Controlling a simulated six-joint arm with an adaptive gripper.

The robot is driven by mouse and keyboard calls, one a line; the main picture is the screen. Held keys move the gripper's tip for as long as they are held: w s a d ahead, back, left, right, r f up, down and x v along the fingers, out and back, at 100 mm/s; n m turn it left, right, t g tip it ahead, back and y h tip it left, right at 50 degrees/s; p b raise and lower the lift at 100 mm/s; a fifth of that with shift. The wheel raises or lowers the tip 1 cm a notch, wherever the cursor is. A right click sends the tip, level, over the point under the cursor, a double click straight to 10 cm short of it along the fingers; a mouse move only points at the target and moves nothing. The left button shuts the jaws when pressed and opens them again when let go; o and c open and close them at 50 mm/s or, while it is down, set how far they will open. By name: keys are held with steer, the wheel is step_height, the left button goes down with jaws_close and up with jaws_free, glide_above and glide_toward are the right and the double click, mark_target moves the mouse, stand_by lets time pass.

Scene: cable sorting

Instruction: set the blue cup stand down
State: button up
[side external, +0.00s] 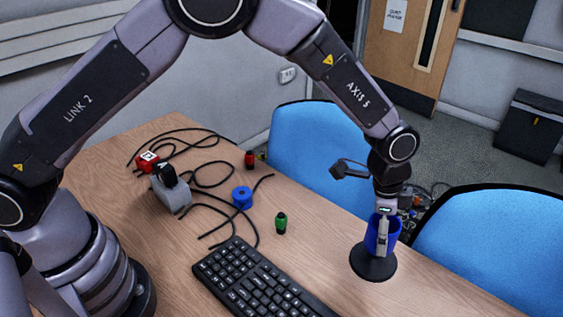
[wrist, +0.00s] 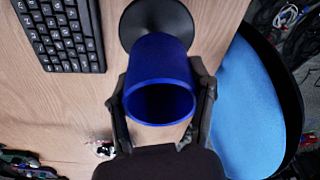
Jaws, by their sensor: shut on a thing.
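The blue cup stand is a deep blue cup (side external: 371,238) on a flat round black base (side external: 373,265). It is upright near the table's far edge, right of the keyboard. I cannot tell whether the base touches the table or hangs just above it. My gripper (side external: 383,238) is shut on the cup, pointing down. In the wrist view the cup's open, empty-looking mouth (wrist: 160,102) faces the camera, with a finger on each side. The black base (wrist: 157,20) shows beyond it.
A black keyboard (side external: 258,283) lies left of the stand. A green connector (side external: 281,223), blue spool (side external: 242,197), grey block (side external: 172,195), red parts (side external: 148,161) and black cables lie farther left. Blue chairs (side external: 312,150) stand beyond the table edge. Wood between keyboard and stand is clear.

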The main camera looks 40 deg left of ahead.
steer(key=w+d+f, duration=0.1)
steer(key=w+f, duration=0.1)
steer(key=f, duration=0.1)
steer(key=w+d+f, duration=0.1)
steer(key=f, duration=0.1)
steer(key=shift+d, duration=0.35)
steer(key=shift+w+d+f, duration=0.1)
steer(key=shift+w+f, duration=0.1)
steer(key=shift+f, duration=1.6)
steer(key=shift+f, duration=0.2)
steer(key=o, duration=1.2)
steer(key=shift+o, duration=0.2)
